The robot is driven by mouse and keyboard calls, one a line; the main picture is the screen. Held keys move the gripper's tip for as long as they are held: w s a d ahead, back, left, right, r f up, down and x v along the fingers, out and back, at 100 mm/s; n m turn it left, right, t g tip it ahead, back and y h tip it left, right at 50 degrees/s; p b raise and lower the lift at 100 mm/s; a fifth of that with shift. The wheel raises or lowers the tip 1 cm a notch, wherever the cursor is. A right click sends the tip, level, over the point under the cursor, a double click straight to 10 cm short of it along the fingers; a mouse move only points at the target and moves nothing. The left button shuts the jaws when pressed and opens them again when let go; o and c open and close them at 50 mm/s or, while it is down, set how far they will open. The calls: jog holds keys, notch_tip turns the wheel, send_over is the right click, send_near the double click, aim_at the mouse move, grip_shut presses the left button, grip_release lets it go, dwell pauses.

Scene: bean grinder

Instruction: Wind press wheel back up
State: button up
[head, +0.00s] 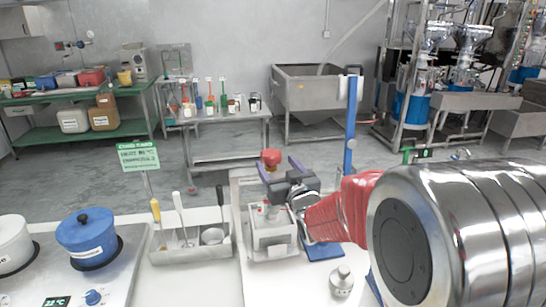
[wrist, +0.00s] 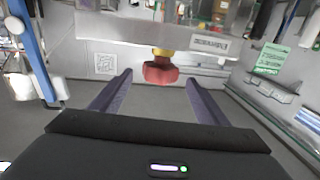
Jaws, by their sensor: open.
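The press wheel appears to be the red lobed knob (head: 271,157) above the small grey-white machine (head: 272,232) on the counter. In the wrist view the red knob (wrist: 160,73) shows on a short yellow stem. My gripper (head: 277,165) is open, its two purple-grey fingers spread. In the wrist view the knob appears between the fingertips of my gripper (wrist: 160,75), with a gap on each side. I cannot tell whether the tips reach level with it or stop short. My gripper and wrist hide part of the machine in the head view.
A blue post (head: 351,125) rises right of the machine. A silver weight-like object (head: 341,281) stands on the counter in front. A grey tray (head: 190,248) with tools, a green sign (head: 138,155) and a blue pot (head: 87,238) are to the left.

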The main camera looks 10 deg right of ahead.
aim_at(272, 156)
jog(key=shift+w+a, duration=0.2)
jog(key=shift+w, duration=1.35)
jog(key=shift+w+a, duration=0.2)
jog(key=shift+w, duration=1.3)
jog(key=c, duration=1)
jog(key=shift+d, duration=0.2)
jog(key=shift+c, duration=0.2)
